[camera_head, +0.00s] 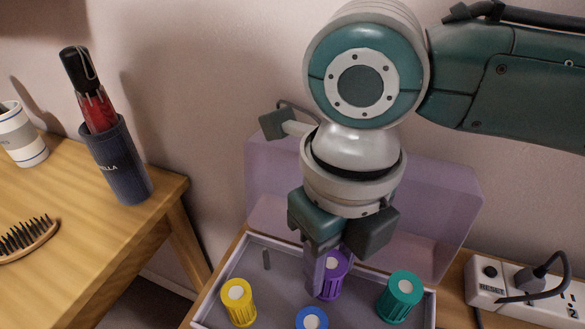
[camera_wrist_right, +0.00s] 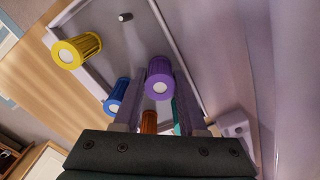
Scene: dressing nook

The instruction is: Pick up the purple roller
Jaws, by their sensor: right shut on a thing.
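The purple roller (camera_head: 332,275) has a white end and shows in the head view at the back of the tray, partly hidden by a finger of my right gripper (camera_head: 322,262). In the right wrist view the purple roller (camera_wrist_right: 160,80) is upright between the two fingertips of the gripper (camera_wrist_right: 160,95), which is shut on it. I cannot tell whether the roller is clear of the tray floor. My left gripper is not in view.
The shallow tray (camera_head: 210,303) also holds a yellow roller (camera_head: 239,303), a blue roller (camera_head: 312,319), a teal roller (camera_head: 400,296) and, in the wrist view, an orange roller (camera_wrist_right: 149,121). Its clear purple lid (camera_head: 440,205) stands behind. A power strip (camera_head: 490,292) is right.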

